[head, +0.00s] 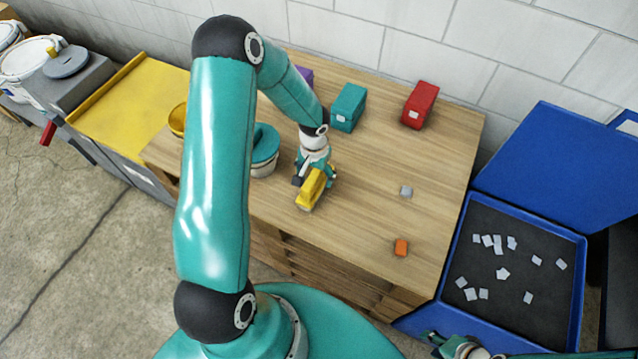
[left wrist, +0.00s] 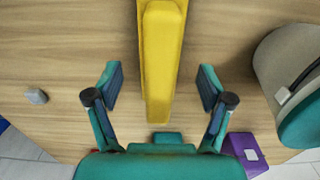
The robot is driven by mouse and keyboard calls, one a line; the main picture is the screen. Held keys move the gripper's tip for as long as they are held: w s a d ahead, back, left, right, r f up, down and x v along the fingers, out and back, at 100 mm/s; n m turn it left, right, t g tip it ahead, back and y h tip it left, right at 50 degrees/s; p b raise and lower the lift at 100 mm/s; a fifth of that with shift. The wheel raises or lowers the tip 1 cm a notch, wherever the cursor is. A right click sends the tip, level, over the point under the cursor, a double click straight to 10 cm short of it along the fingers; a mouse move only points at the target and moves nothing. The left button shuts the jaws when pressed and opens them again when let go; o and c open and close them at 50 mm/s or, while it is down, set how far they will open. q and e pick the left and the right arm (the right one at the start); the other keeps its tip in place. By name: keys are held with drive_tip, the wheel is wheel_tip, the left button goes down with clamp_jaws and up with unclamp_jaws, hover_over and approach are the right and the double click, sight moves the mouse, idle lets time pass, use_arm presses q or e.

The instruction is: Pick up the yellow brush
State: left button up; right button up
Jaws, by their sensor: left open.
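The yellow brush (head: 309,191) lies on the wooden workbench, partly hidden by my left gripper (head: 316,174) in the head view. In the left wrist view the yellow brush (left wrist: 161,65) runs from the top edge down between the two fingers. My left gripper (left wrist: 159,88) is open, with one finger on each side of the brush and a clear gap on both sides. My right gripper (head: 455,346) shows only partly at the bottom edge of the head view, over the blue bin's near side, and its fingers are not clear.
On the workbench (head: 380,195) stand a teal box (head: 348,108), a red box (head: 420,105), a teal-lidded container (head: 264,150), a grey block (head: 406,190) and an orange block (head: 401,247). A blue bin (head: 583,270) is at right.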

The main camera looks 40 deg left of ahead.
use_arm(q)
drive_tip(key=f, duration=0.4)
drive_tip(key=shift+w+f, duration=0.15)
drive_tip(key=shift+w, duration=0.05)
drive_tip(key=c, duration=1.3)
drive_tip(key=shift+r, duration=0.2)
